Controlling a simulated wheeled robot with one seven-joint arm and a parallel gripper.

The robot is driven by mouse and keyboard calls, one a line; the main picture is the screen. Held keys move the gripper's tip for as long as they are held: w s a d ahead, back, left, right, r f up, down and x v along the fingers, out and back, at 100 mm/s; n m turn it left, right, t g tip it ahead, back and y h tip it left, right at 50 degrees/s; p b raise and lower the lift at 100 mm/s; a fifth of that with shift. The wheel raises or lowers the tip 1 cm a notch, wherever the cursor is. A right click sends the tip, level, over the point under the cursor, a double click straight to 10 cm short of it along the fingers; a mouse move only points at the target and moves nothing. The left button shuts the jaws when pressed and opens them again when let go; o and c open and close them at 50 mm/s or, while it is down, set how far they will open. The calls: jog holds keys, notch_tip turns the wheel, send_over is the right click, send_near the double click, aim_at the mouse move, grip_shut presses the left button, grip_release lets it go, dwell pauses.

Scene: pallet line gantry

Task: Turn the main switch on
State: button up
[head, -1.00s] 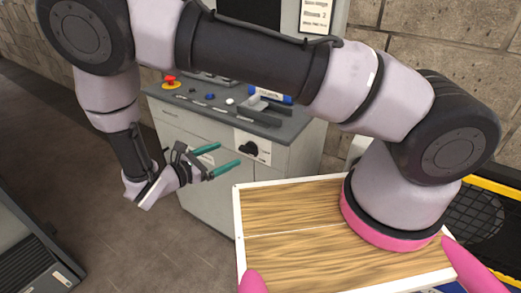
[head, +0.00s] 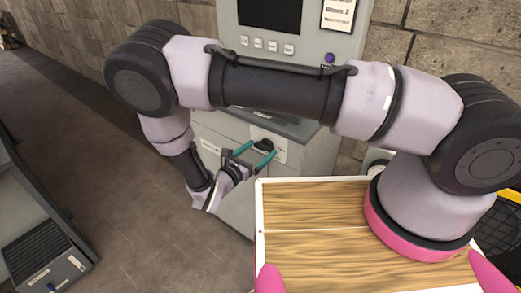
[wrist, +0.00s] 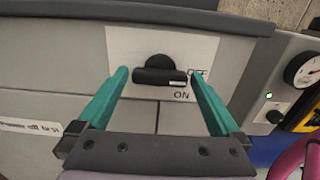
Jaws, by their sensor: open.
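The main switch is a black rotary knob (wrist: 160,72) on a white plate (wrist: 120,45) marked OFF and ON, on the front of the grey cabinet. In the wrist view its handle lies horizontal, with a white mark at its right end near the OFF label; ON is printed lower. My gripper (wrist: 160,90) is open, its two teal fingers either side of the knob in that view, with gaps to it. In the head view my gripper (head: 256,153) is in front of the switch (head: 264,143), which is partly visible between the fingers. Contact cannot be seen.
A label about power off (wrist: 30,130) is at the left of the cabinet front. A gauge (wrist: 303,70) sits on a panel at the right. The console screen (head: 268,14) stands above. A slatted grey unit (head: 45,255) is at the left; floor between is clear.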

jog(key=shift+w+d, duration=0.35)
jog(key=shift+w, duration=0.05)
jog(key=shift+c, duration=0.3)
jog(key=c, duration=1)
